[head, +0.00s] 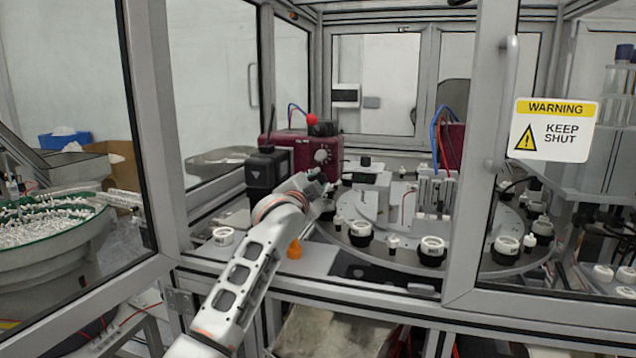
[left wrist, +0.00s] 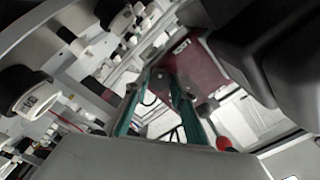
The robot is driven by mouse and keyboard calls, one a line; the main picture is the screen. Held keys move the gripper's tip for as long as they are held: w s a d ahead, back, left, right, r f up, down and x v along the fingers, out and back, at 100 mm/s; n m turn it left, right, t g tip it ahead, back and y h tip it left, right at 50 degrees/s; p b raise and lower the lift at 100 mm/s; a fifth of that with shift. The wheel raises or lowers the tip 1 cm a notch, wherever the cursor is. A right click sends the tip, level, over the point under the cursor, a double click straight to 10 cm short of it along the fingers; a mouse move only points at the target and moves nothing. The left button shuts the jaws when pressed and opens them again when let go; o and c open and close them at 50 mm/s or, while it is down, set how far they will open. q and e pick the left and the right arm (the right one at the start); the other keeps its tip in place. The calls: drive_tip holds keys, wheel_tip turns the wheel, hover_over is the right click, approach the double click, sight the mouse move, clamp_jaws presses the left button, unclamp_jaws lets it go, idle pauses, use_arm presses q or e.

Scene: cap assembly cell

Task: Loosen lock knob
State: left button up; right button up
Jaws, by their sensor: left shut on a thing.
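My left gripper (head: 322,186) reaches in through the open front of the cell, in front of the dark red unit (head: 286,150). In the left wrist view its two teal fingers (left wrist: 160,82) converge on a small part at the dark red unit (left wrist: 204,68). They are shut on it; I take it to be the lock knob, mostly hidden between the fingertips. A grey dial (head: 321,156) on the red unit's face shows just above the gripper, apart from it. My right gripper is not in view.
A black box (head: 267,172) stands left of the gripper. A round indexing table (head: 395,252) with several black-and-white cap holders lies to the right. Door frames flank the opening; one bears a warning sign (head: 554,129).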

use_arm(q)
drive_tip(key=shift+f, duration=0.1)
drive_tip(key=o, duration=1.1)
drive_tip(key=shift+s, duration=0.1)
drive_tip(key=v, duration=1.2)
